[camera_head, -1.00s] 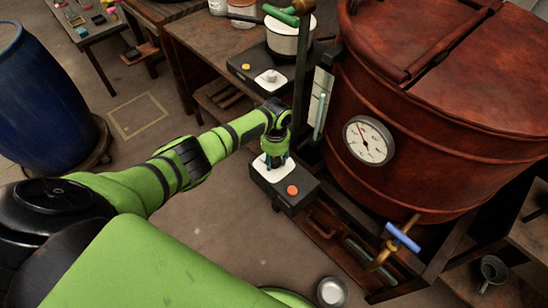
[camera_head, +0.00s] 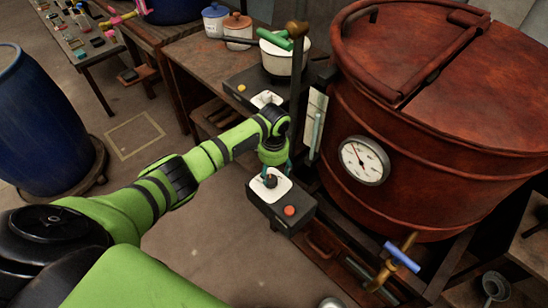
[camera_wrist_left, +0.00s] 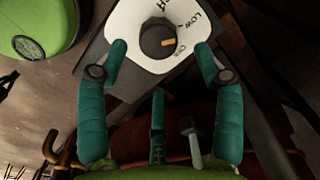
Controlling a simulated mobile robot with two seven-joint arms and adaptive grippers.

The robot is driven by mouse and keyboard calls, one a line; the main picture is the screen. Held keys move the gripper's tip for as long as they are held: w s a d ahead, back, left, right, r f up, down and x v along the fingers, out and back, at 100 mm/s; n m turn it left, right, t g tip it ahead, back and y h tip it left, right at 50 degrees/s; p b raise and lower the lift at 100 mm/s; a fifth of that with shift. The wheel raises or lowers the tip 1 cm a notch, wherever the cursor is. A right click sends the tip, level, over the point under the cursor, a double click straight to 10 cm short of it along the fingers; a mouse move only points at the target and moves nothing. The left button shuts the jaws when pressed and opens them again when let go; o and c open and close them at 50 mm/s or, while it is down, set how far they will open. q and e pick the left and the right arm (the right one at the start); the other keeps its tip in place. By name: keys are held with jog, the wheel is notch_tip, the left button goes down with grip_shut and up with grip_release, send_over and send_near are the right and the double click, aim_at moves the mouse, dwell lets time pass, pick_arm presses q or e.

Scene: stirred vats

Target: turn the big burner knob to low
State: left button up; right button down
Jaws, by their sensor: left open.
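The big burner knob (camera_head: 270,181) is a dark round knob on a white plate (camera_head: 284,190), on a black control box with a red button (camera_head: 289,211). In the left wrist view the knob (camera_wrist_left: 157,40) has an orange mark pointing right, between the LOW label (camera_wrist_left: 192,22) and a lower label that looks like OFF. My left gripper (camera_head: 273,164) is just above the knob and apart from it. In the left wrist view its teal fingers (camera_wrist_left: 160,58) are spread wide with nothing between them. My right gripper is not in view.
The red-brown vat (camera_head: 420,190) with a round gauge (camera_head: 364,161) stands right of the box. A blue-handled valve (camera_head: 402,257) is below it. A second control box (camera_head: 240,92) and a white pot (camera_head: 282,62) are behind. A blue barrel (camera_head: 40,120) stands left.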

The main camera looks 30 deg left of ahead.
aim_at(274, 180)
pick_arm(q)
notch_tip(274, 180, up, 7)
jog(key=shift+d, duration=0.15)
jog(key=shift+s, duration=0.1)
dwell(0.4)
